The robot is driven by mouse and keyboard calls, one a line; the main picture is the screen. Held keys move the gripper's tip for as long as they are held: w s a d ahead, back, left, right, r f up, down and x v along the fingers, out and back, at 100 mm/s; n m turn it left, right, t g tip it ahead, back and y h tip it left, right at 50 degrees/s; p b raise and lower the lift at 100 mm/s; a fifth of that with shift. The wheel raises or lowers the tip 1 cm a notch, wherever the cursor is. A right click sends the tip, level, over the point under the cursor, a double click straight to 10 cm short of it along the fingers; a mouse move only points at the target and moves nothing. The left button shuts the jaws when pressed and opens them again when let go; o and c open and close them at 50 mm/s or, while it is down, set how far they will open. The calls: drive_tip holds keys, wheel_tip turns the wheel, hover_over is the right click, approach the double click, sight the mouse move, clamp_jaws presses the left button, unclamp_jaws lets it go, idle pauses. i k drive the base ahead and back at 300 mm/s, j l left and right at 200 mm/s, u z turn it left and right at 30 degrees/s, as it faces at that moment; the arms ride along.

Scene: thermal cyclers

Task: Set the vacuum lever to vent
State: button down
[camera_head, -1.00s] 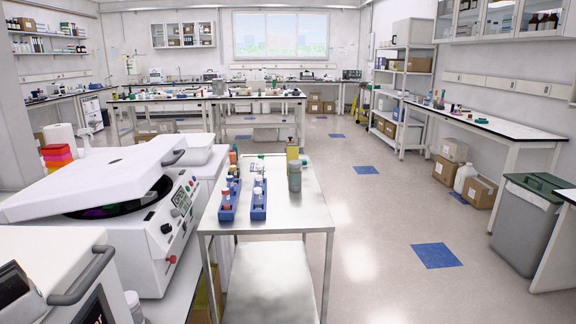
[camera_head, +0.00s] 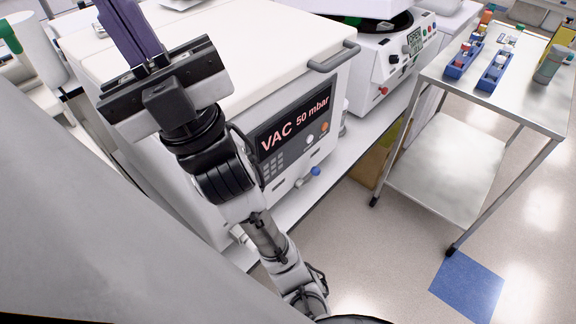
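The vacuum unit (camera_head: 230,75) is a large white box with a grey handle on its lid. Its dark front display (camera_head: 292,122) reads VAC 50 mbar. A small lever with a blue knob (camera_head: 315,171) sticks out low on its front, near the right end. My gripper (camera_head: 125,20) is at the upper left, over the unit's left part and well apart from the lever. Its purplish fingers look close together with no gap visible; I see nothing held. The lever's marked positions are too small to read.
A white centrifuge (camera_head: 410,50) with an open lid stands beyond the unit on the same bench. A steel trolley (camera_head: 440,165) with blue racks (camera_head: 495,72) on top stands at the right. The floor (camera_head: 400,255) in front of the bench is clear.

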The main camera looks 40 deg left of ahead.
sight(315, 171)
drive_tip(key=k+l+u, duration=0.2)
drive_tip(key=k+u, duration=0.2)
drive_tip(key=k+l+u, duration=0.1)
drive_tip(key=k+u, duration=0.3)
drive_tip(key=i+l+z, duration=0.35)
drive_tip(key=i+l, duration=0.15)
drive_tip(key=i, duration=0.35)
